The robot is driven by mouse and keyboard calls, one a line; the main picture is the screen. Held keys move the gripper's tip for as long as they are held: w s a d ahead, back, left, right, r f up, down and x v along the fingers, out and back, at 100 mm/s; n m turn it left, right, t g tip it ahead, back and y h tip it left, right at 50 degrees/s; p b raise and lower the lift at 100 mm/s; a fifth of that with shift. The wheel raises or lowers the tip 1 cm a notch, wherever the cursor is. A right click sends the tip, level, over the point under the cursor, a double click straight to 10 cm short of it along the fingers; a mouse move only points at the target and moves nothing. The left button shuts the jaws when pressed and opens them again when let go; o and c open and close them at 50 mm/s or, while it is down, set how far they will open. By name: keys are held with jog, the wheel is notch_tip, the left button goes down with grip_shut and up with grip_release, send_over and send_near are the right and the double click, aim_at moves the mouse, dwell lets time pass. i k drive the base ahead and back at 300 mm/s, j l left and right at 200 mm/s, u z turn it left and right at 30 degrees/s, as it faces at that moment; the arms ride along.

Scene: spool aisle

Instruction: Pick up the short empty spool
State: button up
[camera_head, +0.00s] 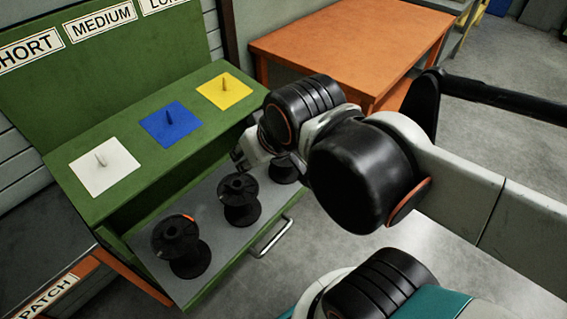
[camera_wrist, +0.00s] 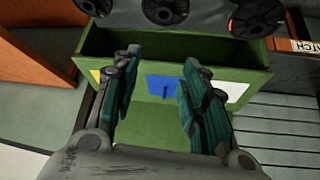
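Three black spools stand in the open drawer (camera_head: 150,251) in the head view: a left one (camera_head: 181,246) with a small orange mark on its rim, a middle one (camera_head: 239,199) and a right one (camera_head: 284,171) partly hidden by my arm. I cannot tell for sure which is the short empty one. In the wrist view the spools show along the top edge, the orange-marked one (camera_wrist: 257,16) at the right. My gripper (camera_wrist: 158,68) is open and empty, its fingers apart over the green bench. In the head view my arm mostly hides it.
The green bench carries white (camera_head: 104,172), blue (camera_head: 171,125) and yellow (camera_head: 224,90) plates with upright pegs, below SHORT, MEDIUM and partly cut-off labels. The drawer handle (camera_head: 271,238) sticks out in front. An orange table (camera_head: 352,45) stands behind. Floor in front is clear.

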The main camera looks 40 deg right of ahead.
aim_at(282, 172)
jog(key=i+j+z, duration=0.1)
jog(key=j+z, duration=0.3)
jog(key=i+j+z, duration=0.1)
jog(key=j+z, duration=0.25)
jog(key=j, duration=0.15)
